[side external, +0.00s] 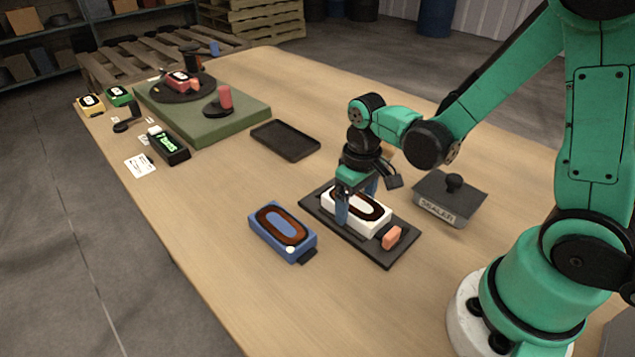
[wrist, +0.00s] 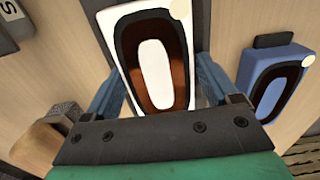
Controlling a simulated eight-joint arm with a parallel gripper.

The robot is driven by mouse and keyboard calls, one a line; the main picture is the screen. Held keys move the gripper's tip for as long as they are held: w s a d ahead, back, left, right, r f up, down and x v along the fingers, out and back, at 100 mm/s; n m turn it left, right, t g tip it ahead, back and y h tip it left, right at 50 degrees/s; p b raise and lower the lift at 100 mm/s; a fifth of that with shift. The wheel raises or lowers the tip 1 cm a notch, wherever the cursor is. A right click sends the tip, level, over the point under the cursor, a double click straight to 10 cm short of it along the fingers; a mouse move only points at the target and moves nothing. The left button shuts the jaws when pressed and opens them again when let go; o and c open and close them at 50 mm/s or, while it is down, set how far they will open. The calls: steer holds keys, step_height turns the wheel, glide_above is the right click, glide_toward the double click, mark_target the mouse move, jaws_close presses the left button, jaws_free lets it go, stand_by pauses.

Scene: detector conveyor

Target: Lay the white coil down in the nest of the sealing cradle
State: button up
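The white coil (side external: 352,209), a white block with a dark oval ring and brown winding, lies level over the dark sealing cradle plate (side external: 385,257). It also shows in the wrist view (wrist: 154,60) between my fingers. My gripper (side external: 357,200) points down over the coil, with one blue finger on each long side. The fingers look closed against its sides. I cannot tell whether the coil rests fully in the nest or hangs slightly above, as its underside is hidden. An orange block (side external: 391,237) sits at the plate's right end.
A blue coil (side external: 272,241) lies left of the plate. A grey lid marked SEALER (side external: 447,200) with a black knob stands to the right. An empty dark tray (side external: 285,140) lies behind, near a green platform (side external: 226,122). The front table is clear.

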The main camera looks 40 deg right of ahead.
mark_target(355, 213)
stand_by(0.4)
step_height(355, 213, up, 12)
steer(key=s+a+t, duration=0.1)
steer(key=a+t, duration=0.1)
steer(key=t, duration=0.5)
steer(key=shift+s, duration=0.15)
stand_by(0.4)
stand_by(0.6)
